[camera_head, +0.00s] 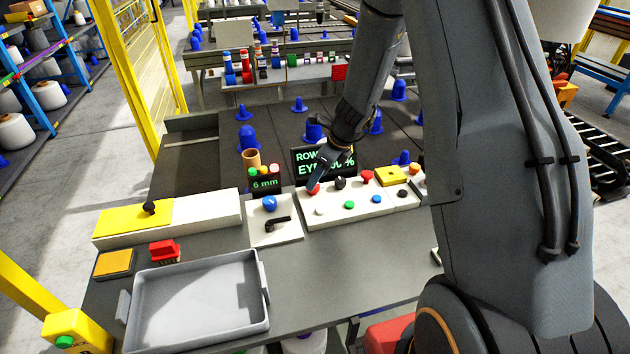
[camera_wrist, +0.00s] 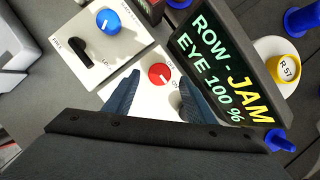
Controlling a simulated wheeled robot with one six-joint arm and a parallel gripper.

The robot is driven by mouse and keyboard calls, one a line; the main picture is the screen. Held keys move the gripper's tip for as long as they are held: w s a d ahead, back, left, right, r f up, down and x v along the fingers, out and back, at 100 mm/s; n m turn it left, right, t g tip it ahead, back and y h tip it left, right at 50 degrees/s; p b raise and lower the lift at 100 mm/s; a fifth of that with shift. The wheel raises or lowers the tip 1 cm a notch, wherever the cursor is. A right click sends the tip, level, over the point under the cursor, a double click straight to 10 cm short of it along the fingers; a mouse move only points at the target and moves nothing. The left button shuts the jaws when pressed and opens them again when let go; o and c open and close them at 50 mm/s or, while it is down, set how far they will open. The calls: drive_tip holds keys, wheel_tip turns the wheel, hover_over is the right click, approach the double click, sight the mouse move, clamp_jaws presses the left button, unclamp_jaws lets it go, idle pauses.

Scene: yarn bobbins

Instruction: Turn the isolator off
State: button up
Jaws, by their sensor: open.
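A white control panel (camera_head: 333,209) stands on the grey bench with several knobs and buttons. No label that I can read names the isolator. A round red knob (camera_head: 313,189) sits at the panel's left end; it also shows in the wrist view (camera_wrist: 160,75). A red switch (camera_head: 367,177) and a black knob (camera_head: 340,183) stand further right on the panel. My gripper (camera_head: 319,181) is open above the left end. In the wrist view its blue-grey fingers (camera_wrist: 160,88) lie on either side of the red knob, and I cannot tell whether they touch it.
A dark display (camera_head: 338,160) reading ROW-JAM, EYE 100 % stands close behind my gripper. Left is a plate with a blue knob (camera_head: 270,203) and black lever (camera_head: 277,222). A grey tray (camera_head: 200,330) and red object (camera_head: 165,251) stand at front left. Bare bench lies before the panel.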

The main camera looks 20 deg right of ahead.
drive_tip(key=shift+x, duration=1.55)
drive_tip(key=c, duration=1)
